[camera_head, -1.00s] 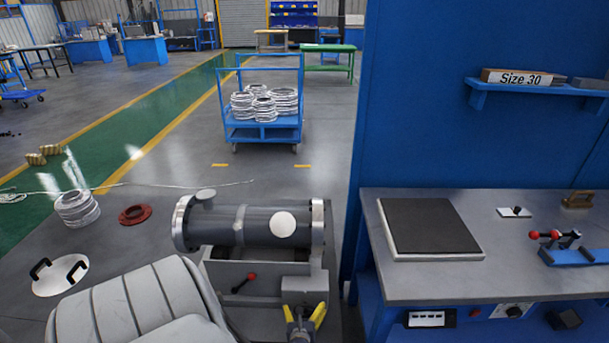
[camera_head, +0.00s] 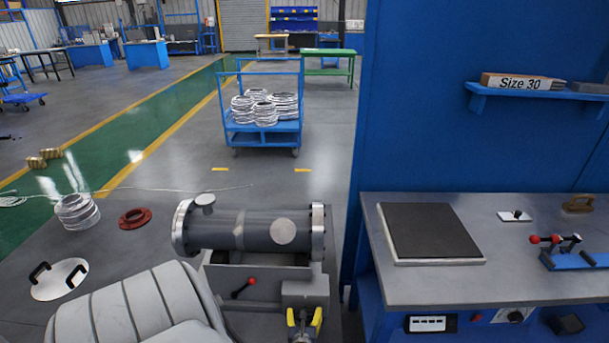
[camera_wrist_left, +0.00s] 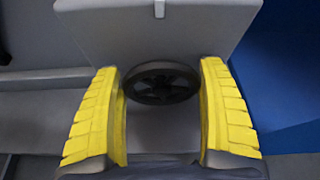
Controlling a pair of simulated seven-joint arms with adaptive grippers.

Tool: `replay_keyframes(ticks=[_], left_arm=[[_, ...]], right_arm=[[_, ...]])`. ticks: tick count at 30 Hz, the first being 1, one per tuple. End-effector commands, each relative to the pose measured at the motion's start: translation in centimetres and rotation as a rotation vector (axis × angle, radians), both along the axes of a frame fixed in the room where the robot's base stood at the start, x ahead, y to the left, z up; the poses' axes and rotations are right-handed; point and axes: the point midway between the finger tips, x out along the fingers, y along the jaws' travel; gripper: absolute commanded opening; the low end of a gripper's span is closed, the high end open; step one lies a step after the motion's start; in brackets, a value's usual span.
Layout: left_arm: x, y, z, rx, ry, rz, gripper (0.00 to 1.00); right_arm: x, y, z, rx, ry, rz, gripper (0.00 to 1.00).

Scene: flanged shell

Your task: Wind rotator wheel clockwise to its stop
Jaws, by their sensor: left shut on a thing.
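The grey flanged shell (camera_head: 255,230) lies on its side on a grey rotator stand (camera_head: 258,277), with a round pale disc facing me and a short port at its upper left. The rotator wheel (camera_wrist_left: 160,82) is a dark spoked handwheel on the stand's box-shaped housing (camera_head: 305,290). My left gripper (camera_wrist_left: 165,75) has its yellow fingers on either side of the wheel rim and is shut on it. In the head view my left gripper (camera_head: 304,322) is at the bottom, in front of the housing, and the wheel cannot be made out. My right gripper is not in view.
A blue bench (camera_head: 420,290) and blue wall stand close on the right. A lid with two handles (camera_head: 59,279), a red ring (camera_head: 135,217) and stacked rings (camera_head: 77,211) lie on the floor at left.

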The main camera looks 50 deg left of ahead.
Motion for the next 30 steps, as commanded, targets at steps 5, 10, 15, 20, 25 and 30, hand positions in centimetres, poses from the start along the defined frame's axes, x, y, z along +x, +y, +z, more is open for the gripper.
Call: replay_keyframes(ticks=[5,10,15,20,25,30], left_arm=[[0.24,-0.29,-0.02,0.081,0.096,0.001,0.47],[0.33,-0.44,-0.07,0.186,0.216,0.001,0.47],[0.44,-0.52,-0.11,0.29,0.335,0.0,0.47],[0.55,-0.59,-0.15,0.376,0.434,-0.001,0.47],[0.64,-0.65,-0.16,0.453,0.519,-0.002,0.46],[0.63,-0.69,-0.24,0.508,0.583,-0.002,0.47]], right_arm=[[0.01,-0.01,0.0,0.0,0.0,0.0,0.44],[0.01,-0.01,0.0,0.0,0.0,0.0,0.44],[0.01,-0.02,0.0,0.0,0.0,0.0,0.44],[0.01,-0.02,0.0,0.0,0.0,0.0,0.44],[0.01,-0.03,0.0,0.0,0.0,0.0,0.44],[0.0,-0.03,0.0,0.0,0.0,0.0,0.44]])
